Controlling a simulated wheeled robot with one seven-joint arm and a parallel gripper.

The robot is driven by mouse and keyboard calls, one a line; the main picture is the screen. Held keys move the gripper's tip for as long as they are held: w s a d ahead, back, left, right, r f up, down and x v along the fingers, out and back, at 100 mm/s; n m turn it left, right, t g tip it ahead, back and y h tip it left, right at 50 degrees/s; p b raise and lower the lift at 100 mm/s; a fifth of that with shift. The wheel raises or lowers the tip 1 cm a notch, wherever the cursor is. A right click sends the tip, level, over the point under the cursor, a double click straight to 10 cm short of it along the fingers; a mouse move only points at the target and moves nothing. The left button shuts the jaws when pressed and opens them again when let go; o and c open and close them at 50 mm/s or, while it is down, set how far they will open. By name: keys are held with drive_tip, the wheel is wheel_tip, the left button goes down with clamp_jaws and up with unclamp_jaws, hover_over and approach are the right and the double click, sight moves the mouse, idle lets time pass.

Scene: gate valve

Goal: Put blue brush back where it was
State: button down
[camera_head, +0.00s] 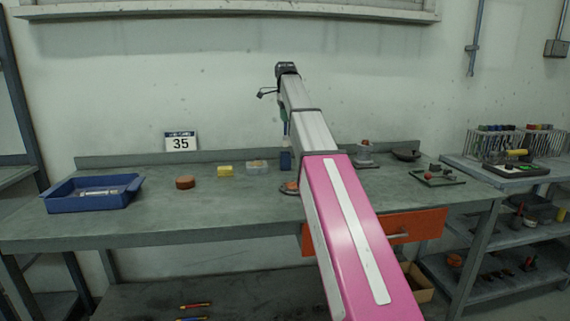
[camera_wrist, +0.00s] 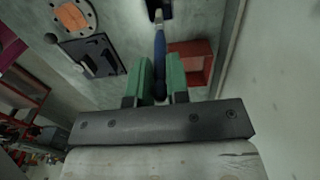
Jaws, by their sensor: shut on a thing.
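The blue brush (camera_wrist: 160,52) is held between the green fingers of my gripper (camera_wrist: 160,82) in the wrist view. Its blue handle points away from the palm, and its far end meets a dark piece (camera_wrist: 158,8) at the top edge. In the head view my gripper (camera_head: 284,116) points down above the back of the workbench, partly hidden by my arm. A dark blue upright block or holder (camera_head: 285,161) stands on the bench right below it. I cannot tell whether the brush is inside it or touching it.
On the workbench (camera_head: 235,205) are a blue tray (camera_head: 90,205), a brown round piece (camera_head: 185,182), a yellow block (camera_head: 225,170) and a clear box (camera_head: 257,166). An orange drawer (camera_head: 415,226) is under the bench. My arm hides the bench's middle.

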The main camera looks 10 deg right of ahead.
sight(285, 135)
wheel_tip(285, 135, down, 9)
drive_tip(key=shift+f, duration=0.2)
idle(0.3)
drive_tip(key=shift+f, duration=0.1)
drive_tip(key=c, duration=1.1)
unclamp_jaws()
drive_tip(key=r, duration=0.6)
drive_tip(key=a+r, duration=0.1)
drive_tip(key=r, duration=0.2)
drive_tip(key=shift+r, duration=0.8)
drive_tip(key=shift+s, duration=0.1)
